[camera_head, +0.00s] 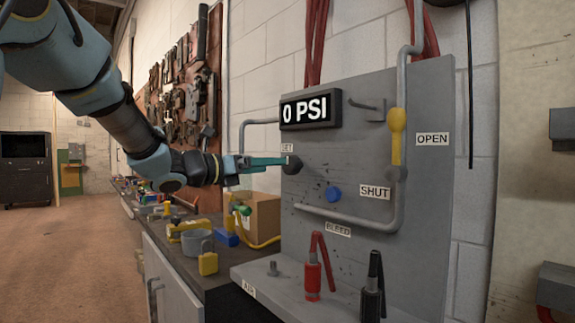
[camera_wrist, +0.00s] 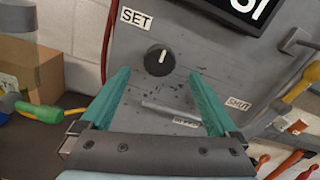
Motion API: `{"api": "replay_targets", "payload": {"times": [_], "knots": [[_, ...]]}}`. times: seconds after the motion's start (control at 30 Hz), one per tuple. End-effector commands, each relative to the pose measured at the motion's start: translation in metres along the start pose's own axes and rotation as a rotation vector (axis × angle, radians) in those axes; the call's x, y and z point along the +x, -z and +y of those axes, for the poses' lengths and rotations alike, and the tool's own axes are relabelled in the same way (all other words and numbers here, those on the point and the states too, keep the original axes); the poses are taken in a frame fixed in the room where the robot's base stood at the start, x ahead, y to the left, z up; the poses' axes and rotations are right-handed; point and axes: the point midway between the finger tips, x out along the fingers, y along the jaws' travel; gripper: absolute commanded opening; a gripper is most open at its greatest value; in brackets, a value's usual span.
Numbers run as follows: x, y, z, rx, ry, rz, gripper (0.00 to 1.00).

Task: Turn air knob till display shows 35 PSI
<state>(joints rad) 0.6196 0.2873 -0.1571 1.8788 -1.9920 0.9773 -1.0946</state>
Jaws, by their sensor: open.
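The air knob (camera_head: 292,165) is a small black dial on the grey panel, beside the SET label. In the wrist view the knob (camera_wrist: 158,60) shows a white pointer line aimed roughly upward. The display (camera_head: 311,110) above it reads 0 PSI. My gripper (camera_head: 284,161) has teal fingers and reaches in from the left, level with the knob. In the wrist view my gripper (camera_wrist: 162,84) is open and empty, its fingers spread wide to either side below the knob. I cannot tell whether a finger touches it.
A yellow-handled valve (camera_head: 397,128) stands on the pipe at right, between the OPEN and SHUT labels. Red (camera_head: 313,275) and black (camera_head: 372,295) hose fittings stand on the ledge. A cardboard box (camera_head: 262,215) is left of the panel.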

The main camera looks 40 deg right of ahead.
Motion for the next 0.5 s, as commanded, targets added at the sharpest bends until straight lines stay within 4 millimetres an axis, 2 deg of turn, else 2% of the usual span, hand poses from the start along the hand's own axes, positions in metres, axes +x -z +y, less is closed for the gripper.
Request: {"api": "replay_targets", "payload": {"times": [0.03,0.23,0.5], "knots": [[0.011,-0.001,-0.001,-0.001,0.003,0.002,0.95],[0.047,-0.001,-0.001,0.000,0.002,0.002,0.95],[0.073,0.000,0.000,0.001,-0.001,0.002,0.95]]}}
